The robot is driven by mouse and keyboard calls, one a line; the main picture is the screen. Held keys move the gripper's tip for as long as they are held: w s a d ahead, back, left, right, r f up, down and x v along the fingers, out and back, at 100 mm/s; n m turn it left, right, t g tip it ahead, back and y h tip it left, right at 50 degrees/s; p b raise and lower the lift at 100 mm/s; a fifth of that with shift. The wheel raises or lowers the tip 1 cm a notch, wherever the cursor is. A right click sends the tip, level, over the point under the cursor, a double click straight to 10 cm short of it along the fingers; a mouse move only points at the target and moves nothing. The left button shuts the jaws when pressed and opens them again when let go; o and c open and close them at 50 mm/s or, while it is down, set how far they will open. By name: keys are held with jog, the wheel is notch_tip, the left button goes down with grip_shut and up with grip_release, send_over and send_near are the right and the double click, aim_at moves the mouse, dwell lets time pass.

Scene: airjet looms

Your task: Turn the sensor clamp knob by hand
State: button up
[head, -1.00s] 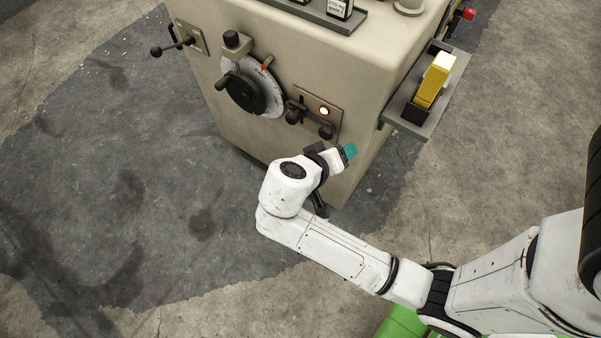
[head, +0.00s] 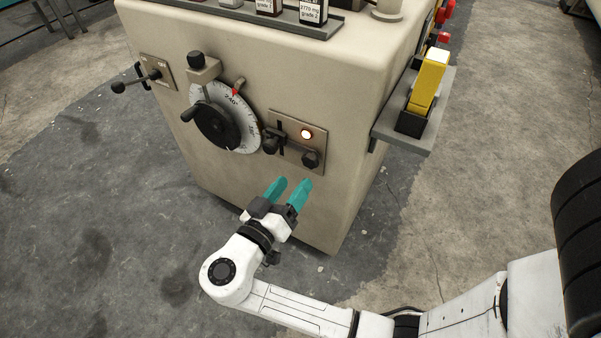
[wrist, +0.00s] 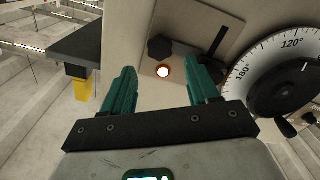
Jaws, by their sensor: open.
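A metal plate (head: 290,128) on the machine's front carries a lit round lamp (head: 306,134), a slot with a black block (head: 272,143) on it, and a black faceted knob (head: 311,158) at its lower right. No label shows which part is the sensor clamp knob; the faceted knob fits best. In the wrist view, the knob (wrist: 159,48) lies beyond and between my fingertips, by the lamp (wrist: 163,71). My gripper (head: 290,181) has teal fingers, is open and empty, and points at the machine just below the plate, apart from the knob.
Left of the plate is a graduated dial (head: 228,120) with a black handwheel and a knobbed block (head: 197,66) above it. A lever (head: 135,81) sits further left. A side shelf (head: 408,135) holds a yellow block (head: 430,78). Floor in front is clear.

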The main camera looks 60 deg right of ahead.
aim_at(308, 164)
jog(key=d+p, duration=0.1)
jog(key=d, duration=0.4)
jog(key=shift+d, duration=0.35)
jog(key=shift+w+d, duration=0.1)
jog(key=shift+d, duration=0.05)
jog(key=shift+c, duration=0.3)
jog(key=c, duration=0.7)
